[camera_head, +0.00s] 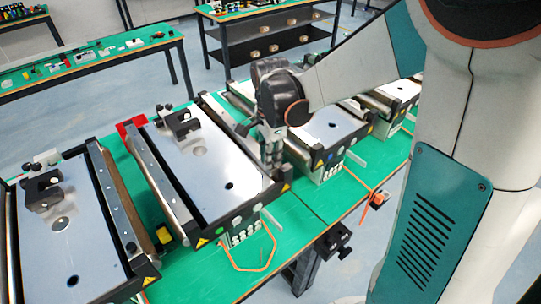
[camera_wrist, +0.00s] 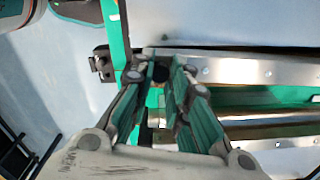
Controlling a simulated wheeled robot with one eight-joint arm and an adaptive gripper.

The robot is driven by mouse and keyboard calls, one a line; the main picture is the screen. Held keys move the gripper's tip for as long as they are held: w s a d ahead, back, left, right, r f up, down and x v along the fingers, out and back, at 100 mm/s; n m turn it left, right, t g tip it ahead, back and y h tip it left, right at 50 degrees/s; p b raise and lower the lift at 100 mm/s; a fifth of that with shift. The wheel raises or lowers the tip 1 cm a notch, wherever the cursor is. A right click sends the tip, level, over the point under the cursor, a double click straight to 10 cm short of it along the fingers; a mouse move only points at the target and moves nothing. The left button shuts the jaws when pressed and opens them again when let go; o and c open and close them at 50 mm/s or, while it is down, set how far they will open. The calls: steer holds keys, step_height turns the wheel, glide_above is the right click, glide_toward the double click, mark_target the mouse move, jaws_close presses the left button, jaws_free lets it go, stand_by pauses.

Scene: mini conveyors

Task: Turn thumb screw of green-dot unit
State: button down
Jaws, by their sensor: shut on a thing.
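The green-dot unit (camera_head: 213,177) is the mini conveyor in the middle of the near table, with a green dot (camera_head: 220,230) on its front end. My gripper (camera_head: 272,160) points down at the right side of this unit, close to its front corner. In the wrist view my gripper (camera_wrist: 162,78) has its two green-padded fingers closed in on a small dark round part, which appears to be the thumb screw (camera_wrist: 160,73). The fingers hide most of it. In the head view the fingers cover the screw.
A blue-dot unit (camera_head: 325,137) stands close on the right, and another conveyor (camera_head: 65,225) on the left. A yellow block (camera_head: 164,235) lies between the left units.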

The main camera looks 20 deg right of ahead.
steer(key=n, duration=0.3)
steer(key=shift+n, duration=0.4)
steer(key=n, duration=0.4)
steer(key=shift+n+b, duration=0.3)
steer(key=shift+b, duration=0.1)
steer(key=n, duration=0.3)
steer(key=shift+n, duration=0.3)
steer(key=n, duration=0.4)
steer(key=shift+n, duration=0.3)
steer(key=n, duration=0.4)
steer(key=shift+n+b, duration=0.3)
steer(key=shift+b, duration=0.05)
steer(key=n, duration=0.8)
steer(key=shift+n, duration=1.9)
